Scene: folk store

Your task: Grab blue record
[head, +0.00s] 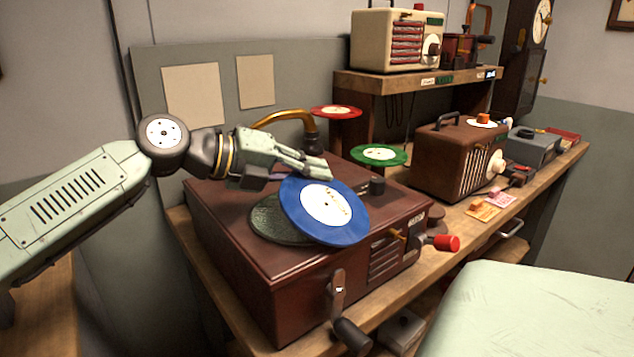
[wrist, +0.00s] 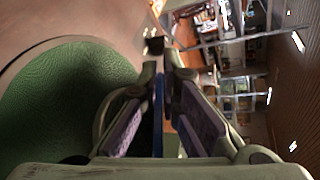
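The blue record (head: 344,229) with a white label is tilted above the green round turntable mat (head: 268,221) of a dark red record player (head: 235,250). My gripper (head: 316,174) is at the record's upper edge in the head view. In the wrist view, the record shows edge-on as a thin blue strip (wrist: 158,112) between the two fingers of my gripper (wrist: 161,78), which are closed around it. The green mat (wrist: 70,100) fills the left of the wrist view. The record hides part of the mat in the head view.
A red record (head: 336,112) and a green record (head: 378,155) are behind the player. A brown radio (head: 455,158) stands to the right, and a cream radio (head: 397,40) is on the shelf above. A curved brass tonearm (head: 285,117) rises behind my gripper.

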